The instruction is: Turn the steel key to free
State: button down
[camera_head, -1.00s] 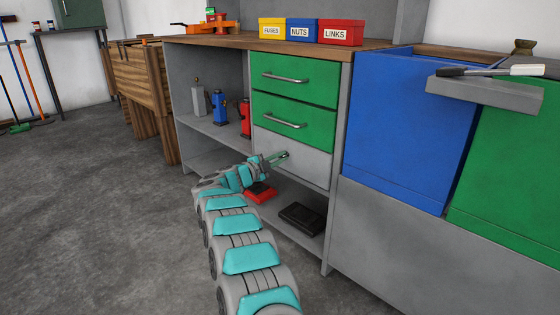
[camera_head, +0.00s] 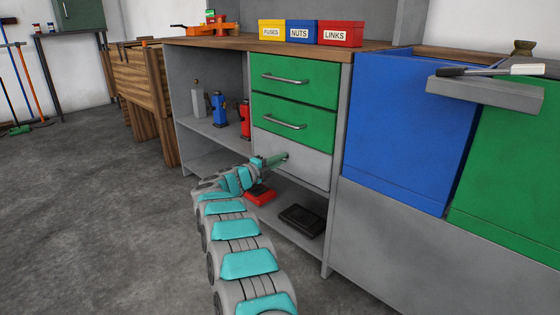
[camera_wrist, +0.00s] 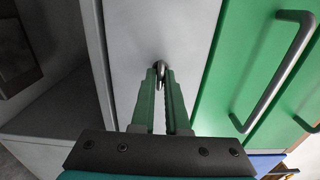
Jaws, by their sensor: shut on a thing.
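The steel key (camera_wrist: 160,70) shows in the wrist view as a small shiny metal piece at the face of the grey bottom drawer (camera_wrist: 150,35). The same grey drawer is below two green drawers in the head view (camera_head: 305,163). My gripper (camera_wrist: 161,78) has its two green fingers shut on the key, with the fingertips close to the drawer face.
Green drawers with bar handles (camera_head: 284,79) sit above; one handle (camera_wrist: 275,75) is at right in the wrist view. A red object (camera_head: 258,194) and a black case (camera_head: 302,220) lie on the low shelf under my gripper. Open floor is at left.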

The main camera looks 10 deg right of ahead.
jog(key=shift+f, duration=0.1)
jog(key=c, duration=0.9)
grip_release()
jog(key=shift+p+v, duration=0.4)
jog(key=shift+v, duration=3.5)
